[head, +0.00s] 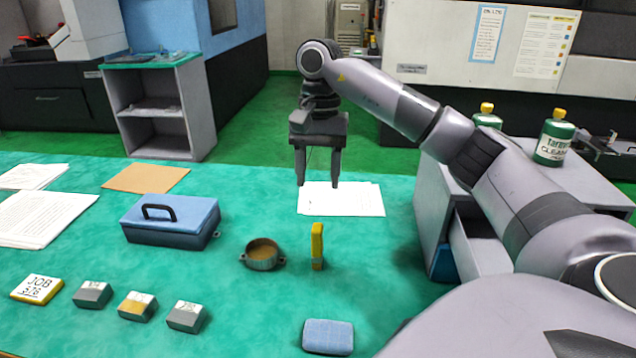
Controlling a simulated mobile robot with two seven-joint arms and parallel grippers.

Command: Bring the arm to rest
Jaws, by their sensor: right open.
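My right arm reaches in from the right side of the head view and bends down at its far end. My right gripper (318,184) points down, its two dark fingers apart with nothing between them. It hangs over the far part of the green table (240,325), in front of white paper sheets (350,200) in the picture. Its exact height above the table is hard to tell. My left gripper is not in view.
A yellow upright block (317,245) and a round brown pot (262,255) stand nearer. A blue toolbox (170,220), several small blocks and a JOB block (37,289) lie left. A blue pad (328,336) lies in front.

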